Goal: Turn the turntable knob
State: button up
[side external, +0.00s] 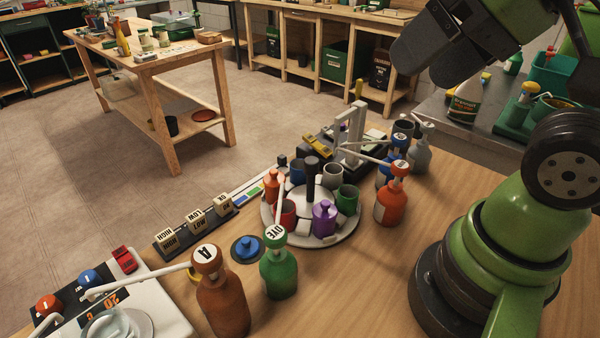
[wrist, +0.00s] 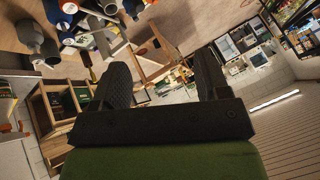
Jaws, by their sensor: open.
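The turntable (side external: 340,240) is a round pale tray on the wooden bench in the side view, carrying several small coloured pots. A black upright post (side external: 312,180) rises from its middle. A blue knob (side external: 248,248) on a dark round base sits on the bench just left of the turntable; I cannot tell which of the two is the turntable knob. My gripper (side external: 425,64) is high at the upper right, well apart from both. In the wrist view my gripper (wrist: 163,80) is open, with nothing between its dark fingers. I cannot make out the turntable there.
A brown bottle (side external: 222,300) and a green bottle (side external: 279,272) stand in front of the turntable. An orange bottle (side external: 391,205) stands at its right. Label blocks (side external: 197,222) stand at the left. A white device (side external: 135,315) is at front left.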

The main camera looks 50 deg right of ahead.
jog(key=shift+c, duration=1.3)
jog(key=m+g+h, duration=0.2)
jog(key=m+g, duration=0.5)
jog(key=m, duration=1.1)
send_over(312, 160)
notch_tip(312, 160, down, 11)
jog(key=shift+f, duration=0.45)
notch_tip(312, 160, down, 10)
jog(key=shift+r, duration=0.2)
